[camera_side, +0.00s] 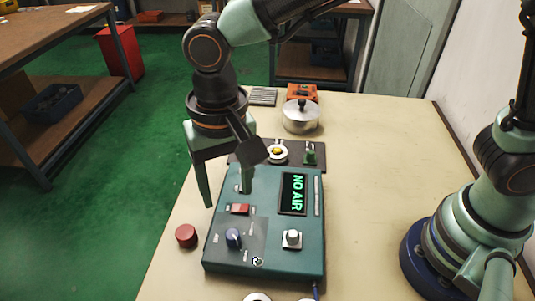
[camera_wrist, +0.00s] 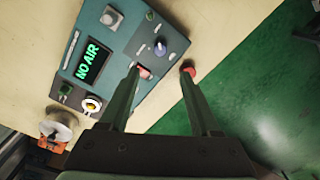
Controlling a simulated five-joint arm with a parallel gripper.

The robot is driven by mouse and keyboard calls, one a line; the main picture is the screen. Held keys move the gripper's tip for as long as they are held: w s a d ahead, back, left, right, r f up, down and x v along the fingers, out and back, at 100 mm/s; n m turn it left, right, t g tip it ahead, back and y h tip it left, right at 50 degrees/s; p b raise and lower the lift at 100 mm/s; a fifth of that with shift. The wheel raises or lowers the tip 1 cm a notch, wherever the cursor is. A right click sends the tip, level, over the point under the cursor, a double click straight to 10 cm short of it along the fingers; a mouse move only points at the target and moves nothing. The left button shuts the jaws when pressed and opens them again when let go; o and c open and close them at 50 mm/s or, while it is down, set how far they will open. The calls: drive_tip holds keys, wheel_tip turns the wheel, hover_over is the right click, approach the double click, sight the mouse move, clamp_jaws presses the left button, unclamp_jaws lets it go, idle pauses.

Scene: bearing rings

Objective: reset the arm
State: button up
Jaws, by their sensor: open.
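My gripper (camera_side: 228,198) hangs from the top of the side view, fingers pointing down and apart, with nothing between them. It is over the left part of a teal control box (camera_side: 265,262). In the wrist view the two fingers of my gripper (camera_wrist: 160,72) reach toward the box's edge, spread wide. The box's display (camera_side: 293,193) reads "NO AIR" in green. A red rocker switch (camera_side: 240,209), a blue knob (camera_side: 233,238) and a white knob (camera_side: 292,238) sit on its top. One finger hides part of the box's upper left.
A red cylinder (camera_side: 186,235) stands on the table left of the box.

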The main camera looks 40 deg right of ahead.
drive_tip(key=w+d+r+n+t+y, duration=0.1)
drive_tip(key=w+d+r, duration=0.15)
drive_tip(key=d, duration=0.55)
drive_tip(key=w+d+r+t, duration=0.15)
drive_tip(key=d+r, duration=0.25)
drive_tip(key=d, duration=0.4)
drive_tip(key=s+d+t, duration=0.1)
drive_tip(key=s+d, duration=0.1)
drive_tip(key=d, duration=0.4)
drive_tip(key=s+d+r+n+t+h, duration=0.1)
drive_tip(key=s+d+t, duration=0.1)
drive_tip(key=d, duration=0.5)
drive_tip(key=shift+d+r, duration=0.25)
